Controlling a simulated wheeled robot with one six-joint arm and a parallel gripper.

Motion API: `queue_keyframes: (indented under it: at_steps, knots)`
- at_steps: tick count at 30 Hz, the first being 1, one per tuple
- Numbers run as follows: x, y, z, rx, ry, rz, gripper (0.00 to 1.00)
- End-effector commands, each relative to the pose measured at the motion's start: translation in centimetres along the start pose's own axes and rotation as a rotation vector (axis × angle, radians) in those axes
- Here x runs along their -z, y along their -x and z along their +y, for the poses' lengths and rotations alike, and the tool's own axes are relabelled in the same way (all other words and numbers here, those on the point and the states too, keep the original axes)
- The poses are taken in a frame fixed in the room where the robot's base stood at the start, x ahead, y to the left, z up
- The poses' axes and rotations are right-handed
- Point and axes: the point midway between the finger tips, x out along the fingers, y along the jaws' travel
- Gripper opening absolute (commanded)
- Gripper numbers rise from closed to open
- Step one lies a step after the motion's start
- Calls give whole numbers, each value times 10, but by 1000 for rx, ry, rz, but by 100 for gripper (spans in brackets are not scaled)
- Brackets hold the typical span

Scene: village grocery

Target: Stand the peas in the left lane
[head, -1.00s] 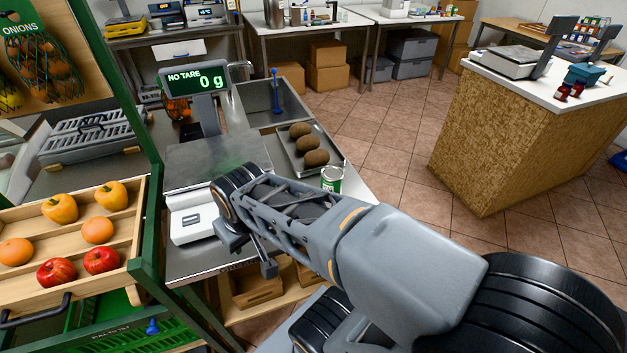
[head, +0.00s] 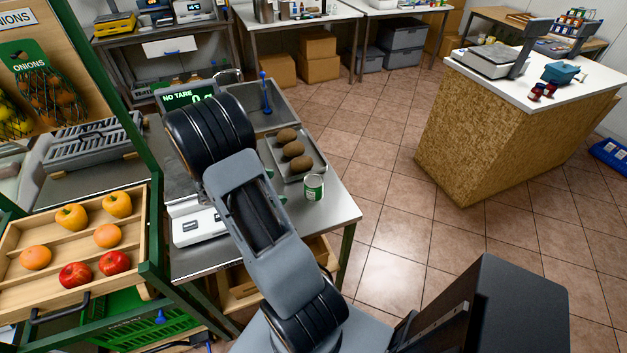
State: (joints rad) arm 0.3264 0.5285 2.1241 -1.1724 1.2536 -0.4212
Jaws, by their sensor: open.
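The peas appear to be the small green and white can (head: 314,187), upright on the steel counter near its right edge. My arm reaches across the counter to the left of the can. My gripper (head: 276,186) is mostly hidden behind the arm. Two small green parts, which look like its fingertips, show apart from each other at the arm's right side. They are left of the can, with a gap to it and nothing visible between them. I cannot tell which place in view is the left lane.
A metal tray (head: 273,149) with brown round produce lies behind the can. A scale display (head: 186,97) and a sink (head: 285,117) stand farther back. A wooden fruit rack (head: 18,281) is at left. A wood-sided counter (head: 480,140) stands at right, with clear floor between.

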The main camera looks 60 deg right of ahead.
Motion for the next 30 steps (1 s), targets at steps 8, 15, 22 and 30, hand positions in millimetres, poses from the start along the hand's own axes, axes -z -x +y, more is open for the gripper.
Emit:
queue_keyframes:
  at_steps: [8, 15, 22, 30]
  knots:
    - [-3, -37, 10, -19, 97, -73, 100]
    - [-6, -78, 11, -20, 97, -73, 100]
    - [-7, -98, 12, -24, 95, -72, 100]
    - [-12, -122, 11, -19, 96, -72, 100]
